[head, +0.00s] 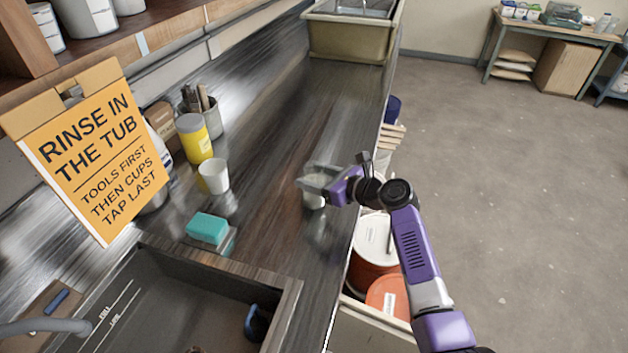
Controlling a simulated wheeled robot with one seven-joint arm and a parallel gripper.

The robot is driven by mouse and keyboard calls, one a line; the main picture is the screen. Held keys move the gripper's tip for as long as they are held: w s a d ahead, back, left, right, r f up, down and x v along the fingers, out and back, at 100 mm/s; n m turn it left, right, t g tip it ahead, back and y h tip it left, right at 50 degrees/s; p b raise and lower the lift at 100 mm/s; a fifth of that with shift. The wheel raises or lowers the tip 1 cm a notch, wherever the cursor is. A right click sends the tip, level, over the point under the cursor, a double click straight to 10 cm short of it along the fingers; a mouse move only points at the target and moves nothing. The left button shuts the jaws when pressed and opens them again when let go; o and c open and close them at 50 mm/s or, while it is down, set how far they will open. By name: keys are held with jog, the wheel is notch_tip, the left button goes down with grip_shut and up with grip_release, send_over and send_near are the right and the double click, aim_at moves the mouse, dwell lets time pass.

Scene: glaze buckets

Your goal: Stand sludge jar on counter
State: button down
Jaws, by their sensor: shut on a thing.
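My gripper (324,185) is over the right part of the dark counter (275,165), near its right edge. It is shut on a small pale jar, the sludge jar (314,200). The fingers hide part of the jar, and it looks roughly upright. Its base is at or very close to the countertop; I cannot tell if it touches.
A white cup (213,176), a yellow container (194,138) and a teal sponge (207,228) stand left of the jar. A sink tub (165,310) is in front, below an orange sign (90,150). Lidded buckets (374,240) stand beside the counter's right edge. The counter behind the jar is clear.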

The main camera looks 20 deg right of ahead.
jog(key=shift+f, duration=0.55)
jog(key=shift+f, duration=0.1)
jog(key=shift+c, duration=2.2)
grip_release()
jog(key=shift+f, duration=0.1)
jog(key=v, duration=1.2)
